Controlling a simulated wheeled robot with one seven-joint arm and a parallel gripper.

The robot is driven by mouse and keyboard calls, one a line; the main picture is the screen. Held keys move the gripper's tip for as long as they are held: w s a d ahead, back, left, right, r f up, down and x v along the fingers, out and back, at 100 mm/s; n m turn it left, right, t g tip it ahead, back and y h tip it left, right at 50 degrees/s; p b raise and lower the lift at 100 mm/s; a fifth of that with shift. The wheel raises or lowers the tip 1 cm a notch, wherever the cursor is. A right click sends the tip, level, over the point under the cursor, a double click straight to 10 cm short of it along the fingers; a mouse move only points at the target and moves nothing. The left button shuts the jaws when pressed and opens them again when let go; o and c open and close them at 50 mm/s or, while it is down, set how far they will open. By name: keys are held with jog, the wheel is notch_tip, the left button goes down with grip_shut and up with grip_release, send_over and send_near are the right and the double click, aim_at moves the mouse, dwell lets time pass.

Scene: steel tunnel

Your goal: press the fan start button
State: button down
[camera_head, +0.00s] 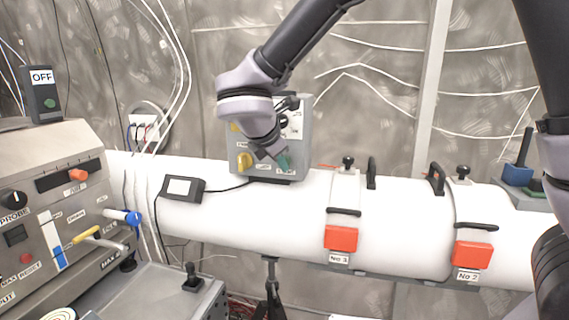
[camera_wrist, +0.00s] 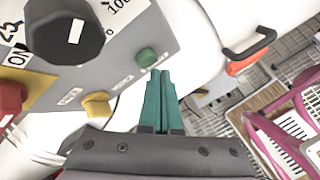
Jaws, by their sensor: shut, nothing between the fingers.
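A grey control box (camera_head: 304,134) stands on the white duct. In the wrist view its face carries a small round green button (camera_wrist: 147,57) and a yellow button (camera_wrist: 96,104), with small labels I cannot read. I cannot tell from lettering which one is the fan start. My gripper (camera_wrist: 159,73) has teal fingers pressed together, with nothing between them. Their tips appear just beside and below the green button; I cannot tell whether they touch it. In the head view my gripper (camera_head: 277,161) is in front of the box's lower right and hides part of its face.
A large black knob (camera_wrist: 75,30) and a red button (camera_wrist: 10,98) on a yellow plate are on the same box. The white duct (camera_head: 240,213) carries orange-red tags (camera_head: 341,238) and black handles. A grey console (camera_head: 75,215) stands at the left.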

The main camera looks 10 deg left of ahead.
jog(key=shift+w, duration=0.15)
jog(key=shift+w, duration=0.3)
jog(key=shift+w, duration=0.2)
dwell(0.4)
jog(key=shift+s, duration=0.65)
jog(key=shift+s, duration=0.1)
jog(key=s, duration=0.5)
jog(key=shift+s+a, duration=0.2)
jog(key=shift+s, duration=0.2)
